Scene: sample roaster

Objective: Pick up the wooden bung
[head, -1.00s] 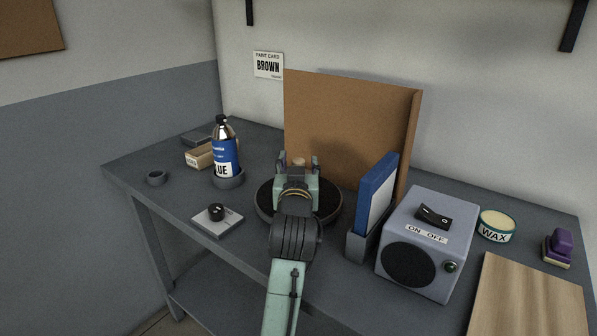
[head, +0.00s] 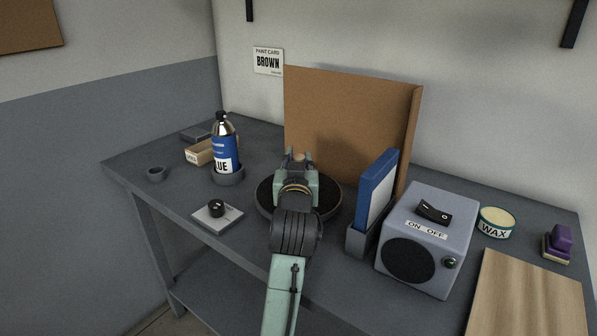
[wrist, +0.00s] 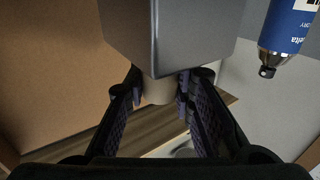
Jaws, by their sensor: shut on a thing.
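The wooden bung (head: 298,157) is a small light-tan piece between my fingertips in the head view. My gripper (head: 297,163) is shut on it, above the round dark turntable (head: 331,211). In the wrist view, the bung (wrist: 158,92) shows as a pale cylinder between the two dark ridged fingers of my gripper (wrist: 160,91). A grey angular block (wrist: 170,35) covers the upper middle of that view and hides part of the bung. I cannot tell whether the block and bung touch.
A brown board (head: 350,120) stands behind my gripper. A blue bottle (head: 224,150) in a round holder is left. A blue panel (head: 376,189) in a grey stand and a switch box (head: 426,240) are right. A small knob unit (head: 217,214) lies front left.

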